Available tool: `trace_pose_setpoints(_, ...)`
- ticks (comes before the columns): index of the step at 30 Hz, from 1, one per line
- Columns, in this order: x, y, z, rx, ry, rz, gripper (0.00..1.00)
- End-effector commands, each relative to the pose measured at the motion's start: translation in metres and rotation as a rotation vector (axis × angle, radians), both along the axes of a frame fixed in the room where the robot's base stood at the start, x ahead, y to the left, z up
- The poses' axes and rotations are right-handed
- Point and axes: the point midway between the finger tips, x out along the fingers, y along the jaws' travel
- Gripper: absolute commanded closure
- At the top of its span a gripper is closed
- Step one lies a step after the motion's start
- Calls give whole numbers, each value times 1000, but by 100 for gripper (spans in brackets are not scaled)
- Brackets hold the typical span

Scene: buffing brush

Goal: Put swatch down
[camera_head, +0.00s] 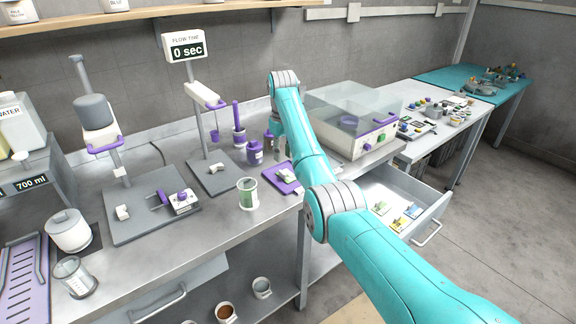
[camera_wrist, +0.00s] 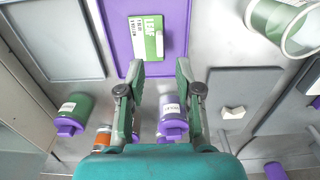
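My gripper (camera_wrist: 160,70) is open in the wrist view. Its two fingertips are apart, with nothing between them, just below the swatch in the picture. In the head view my arm hides most of the gripper.
A glass jar with green content (camera_head: 248,194) stands left of the tray. Purple bottles (camera_head: 254,152) stand behind it. An open drawer (camera_head: 384,188) at right holds several swatches. A clear-lidded box (camera_head: 352,120) stands on the bench, right of my arm.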

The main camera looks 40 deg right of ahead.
Motion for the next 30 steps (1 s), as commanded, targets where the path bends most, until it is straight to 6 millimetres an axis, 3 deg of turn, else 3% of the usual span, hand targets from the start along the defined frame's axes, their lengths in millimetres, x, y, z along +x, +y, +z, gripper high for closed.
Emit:
trace_pose_setpoints(3,3,6,21,-1,-1,2,66)
trace_pose_setpoints(9,8,10,40,0,0,3,66)
trace_pose_setpoints(27,8,10,43,0,0,3,66)
trace_pose_setpoints(30,10,3,43,-19,-21,1,66)
